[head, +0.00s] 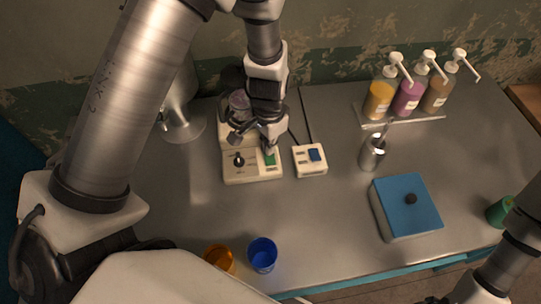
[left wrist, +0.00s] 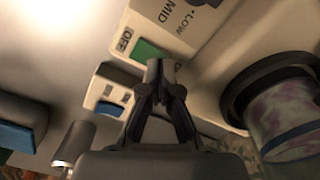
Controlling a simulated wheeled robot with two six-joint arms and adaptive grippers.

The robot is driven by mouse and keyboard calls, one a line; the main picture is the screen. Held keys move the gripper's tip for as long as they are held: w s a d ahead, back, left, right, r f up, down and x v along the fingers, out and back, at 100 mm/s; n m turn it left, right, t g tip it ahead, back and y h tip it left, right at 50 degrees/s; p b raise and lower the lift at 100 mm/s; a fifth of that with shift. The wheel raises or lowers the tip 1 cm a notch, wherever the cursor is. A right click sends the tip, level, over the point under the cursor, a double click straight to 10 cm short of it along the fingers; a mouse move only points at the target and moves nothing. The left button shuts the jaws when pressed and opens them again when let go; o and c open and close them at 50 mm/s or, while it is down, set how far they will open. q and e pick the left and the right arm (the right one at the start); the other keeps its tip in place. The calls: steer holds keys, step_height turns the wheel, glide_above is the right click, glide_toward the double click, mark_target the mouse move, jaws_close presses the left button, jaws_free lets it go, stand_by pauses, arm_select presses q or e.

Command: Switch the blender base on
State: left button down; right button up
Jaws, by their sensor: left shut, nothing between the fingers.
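The cream blender base (head: 252,177) stands on the table left of centre, with a dark knob (head: 238,160) and a green switch (head: 270,158) on its front panel. In the left wrist view the green switch (left wrist: 150,48) lies beside the letters OFF, with MID and LOW marked farther along the panel. My left gripper (head: 268,147) points down over the panel, shut and empty. In the left wrist view its closed fingertips (left wrist: 155,66) are at the switch's edge and hide part of it; I cannot tell whether they touch it. My right gripper is out of view.
The blender jar (head: 239,101) with purplish contents is behind the panel. A small box with a blue switch (head: 315,155) is right of the base.

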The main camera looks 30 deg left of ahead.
arm_select(q)
steer(key=shift+f, duration=0.35)
step_height(320, 180, up, 7)
steer(key=p, duration=0.5)
steer(key=shift+r+p, duration=0.1)
steer(key=shift+p, duration=0.25)
stand_by(0.4)
